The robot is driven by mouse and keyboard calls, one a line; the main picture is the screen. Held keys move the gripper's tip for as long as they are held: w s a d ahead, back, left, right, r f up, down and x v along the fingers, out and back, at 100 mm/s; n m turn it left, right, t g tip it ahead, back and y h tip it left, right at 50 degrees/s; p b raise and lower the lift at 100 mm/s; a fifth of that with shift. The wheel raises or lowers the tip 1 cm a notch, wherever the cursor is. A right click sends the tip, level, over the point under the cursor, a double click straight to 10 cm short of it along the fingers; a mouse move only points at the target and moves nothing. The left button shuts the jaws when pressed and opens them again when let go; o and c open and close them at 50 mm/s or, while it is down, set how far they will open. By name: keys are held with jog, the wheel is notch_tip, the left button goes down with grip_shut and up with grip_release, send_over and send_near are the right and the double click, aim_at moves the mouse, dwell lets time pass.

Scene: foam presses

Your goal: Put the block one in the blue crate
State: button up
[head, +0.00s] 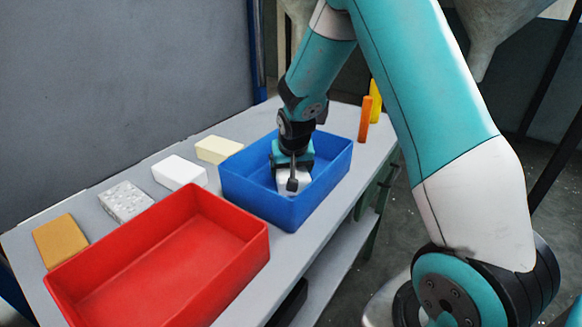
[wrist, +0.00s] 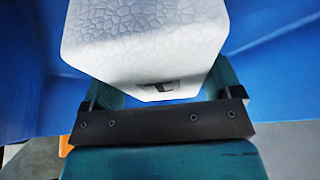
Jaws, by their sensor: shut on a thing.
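My gripper (head: 292,168) is shut on a white block (head: 286,187), with the arm reaching down into the blue crate (head: 322,196). The block is between the crate's walls; I cannot tell whether it touches the floor of the crate. In the wrist view the block (wrist: 145,42) has a cracked-looking surface texture and a small dark mark on its lower face, too partial to read. The blue crate wall (wrist: 275,75) shows around it.
An empty red crate (head: 258,252) stands at the front left of the blue one. Tan (head: 60,241), speckled grey (head: 125,202), white (head: 179,172) and cream (head: 218,149) blocks lie along the table's back. Orange (head: 365,119) and yellow (head: 376,102) cylinders stand at the far end.

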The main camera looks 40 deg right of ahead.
jog(key=o, duration=0.7)
jog(key=shift+f, duration=0.1)
jog(key=v, duration=1.2)
jog(key=s+a+r+n+g+y, duration=0.1)
jog(key=s+a+r+n+y, duration=0.1)
jog(key=s+a+n, duration=0.2)
jog(key=s+a+r+n+g+y, duration=0.1)
jog(key=s+a+n, duration=0.3)
jog(key=s+a, duration=0.6)
jog(key=s+a+r+n+g+y, duration=0.2)
jog(key=s+a+r+n+y, duration=0.1)
jog(key=s+a, duration=0.4)
jog(key=shift+s+n, duration=0.6)
jog(key=shift+s, duration=1.3)
